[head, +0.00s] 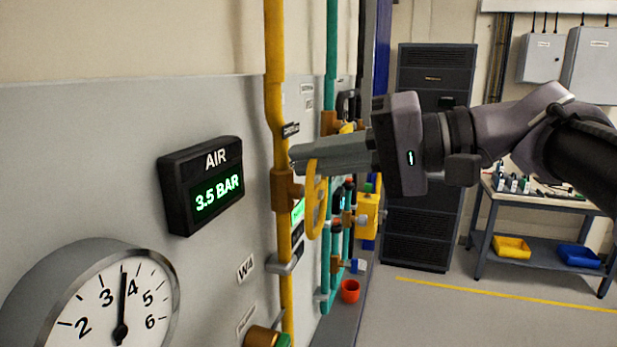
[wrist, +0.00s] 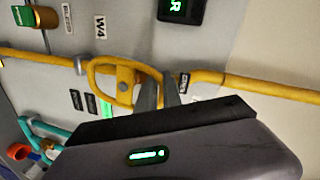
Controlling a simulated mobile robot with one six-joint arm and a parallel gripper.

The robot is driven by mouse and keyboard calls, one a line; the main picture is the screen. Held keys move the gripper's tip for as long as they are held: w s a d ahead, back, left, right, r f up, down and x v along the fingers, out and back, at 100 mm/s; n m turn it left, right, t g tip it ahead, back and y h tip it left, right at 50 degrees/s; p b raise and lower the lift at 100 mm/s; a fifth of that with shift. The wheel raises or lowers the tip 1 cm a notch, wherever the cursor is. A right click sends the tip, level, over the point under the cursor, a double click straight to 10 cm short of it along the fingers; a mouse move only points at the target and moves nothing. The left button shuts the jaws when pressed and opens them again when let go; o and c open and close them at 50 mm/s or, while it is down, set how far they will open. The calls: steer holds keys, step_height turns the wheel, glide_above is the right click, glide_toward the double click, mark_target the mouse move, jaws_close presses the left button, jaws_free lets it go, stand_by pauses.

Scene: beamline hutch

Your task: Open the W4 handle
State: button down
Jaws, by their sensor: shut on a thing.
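A yellow handwheel (head: 316,205) sits on a brass valve body (head: 285,190) in the vertical yellow pipe. In the wrist view the handwheel (wrist: 95,85) shows as an open ring with a hub and spoke. A W4 label (head: 245,269) is on the grey panel below and left of the valve; it also shows in the wrist view (wrist: 100,27). My gripper (head: 303,158) reaches in from the right, its grey fingers at the top of the wheel. In the wrist view my gripper (wrist: 158,93) is shut on the wheel's rim; the exact contact is partly hidden.
An AIR display (head: 203,185) reading 3.5 BAR and a round gauge (head: 95,305) stand out from the panel at left. Teal pipes (head: 331,60), a yellow box (head: 368,215) and a red cup (head: 350,291) are behind the valve. The floor at right is open before a workbench (head: 545,205).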

steer(key=shift+s+f+n+b, duration=0.15)
steer(key=shift+s+n+b, duration=0.05)
steer(key=shift+n+b, duration=0.25)
stand_by(0.3)
steer(key=c, duration=1.5)
jaws_free()
steer(key=shift+s+a, duration=0.1)
steer(key=shift+s, duration=0.05)
steer(key=p+v, duration=0.3)
steer(key=v, duration=1.4)
steer(key=shift+s, duration=0.2)
